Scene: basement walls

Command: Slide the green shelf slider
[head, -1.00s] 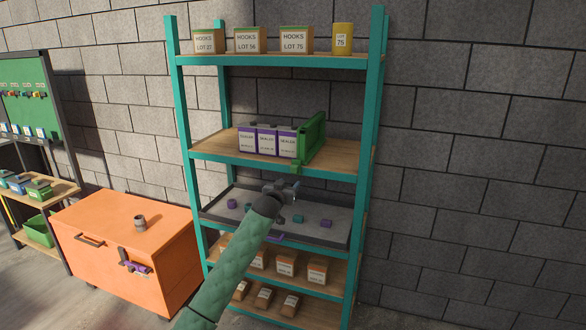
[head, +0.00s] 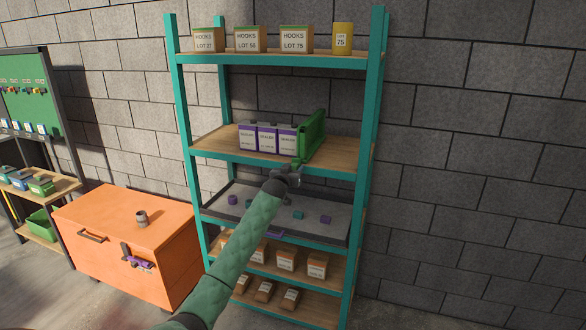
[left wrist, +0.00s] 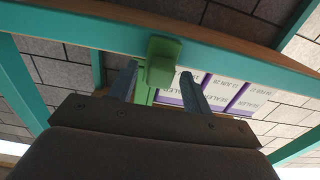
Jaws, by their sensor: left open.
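The green shelf slider (head: 313,138) stands upright on the second shelf from the top, right beside a row of white and purple sealer boxes (head: 267,138). Its green front tab hangs at the shelf's front edge. My left gripper (head: 295,168) is just in front of that tab. In the left wrist view, the slider's tab (left wrist: 162,60) lies between the two open fingers of my left gripper (left wrist: 165,85), with a small gap visible at each side. The sealer boxes (left wrist: 225,95) show behind the right finger. My right gripper is not in view.
The teal shelf frame (head: 376,100) and the shelf board's front edge are close to my gripper. Below is a grey tray (head: 335,228) with small purple and teal pieces. An orange cabinet (head: 110,235) stands at the left. The shelf right of the slider is clear.

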